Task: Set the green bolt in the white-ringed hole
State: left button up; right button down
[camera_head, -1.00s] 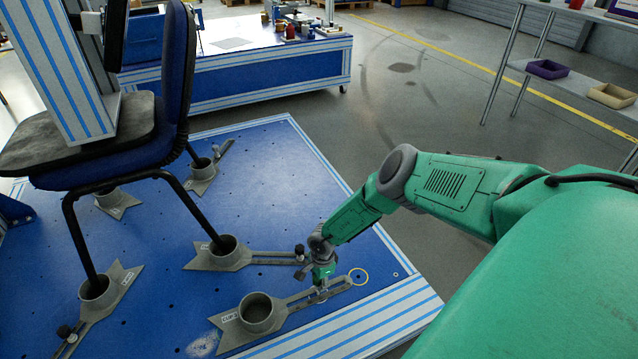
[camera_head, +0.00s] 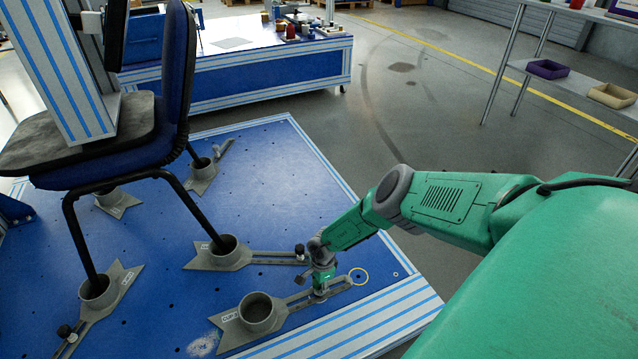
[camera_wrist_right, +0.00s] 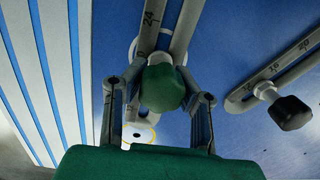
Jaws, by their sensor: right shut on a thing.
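The green bolt (camera_wrist_right: 163,88) shows in the right wrist view, its rounded head between the two fingers of my right gripper (camera_wrist_right: 158,98). In the head view my right gripper (camera_head: 321,284) is low over the slotted arm of the cup fixture (camera_head: 285,314) nearest me, and hides the bolt. The gripper is shut on the bolt. In the wrist view part of a white ring (camera_wrist_right: 133,48) shows beside the slotted bar (camera_wrist_right: 153,28), just beyond the bolt. The bar and bolt cover the rest, so the bolt's tip and hole are hidden. My left gripper is not in view.
A yellow-ringed hole (camera_head: 358,276) lies just right of the gripper on the blue plate (camera_head: 275,165). A neighbouring slotted fixture with a black knob (camera_head: 299,252) is close behind. The chair (camera_head: 150,140) stands in cups at left. Bare plate lies behind these fixtures.

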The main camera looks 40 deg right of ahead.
jog(key=shift+f, duration=0.15)
jog(key=c, duration=1.2)
grip_release()
jog(key=shift+r, duration=0.6)
jog(key=r, duration=1)
jog(key=shift+s+d+r, duration=0.25)
jog(key=shift+d, duration=0.15)
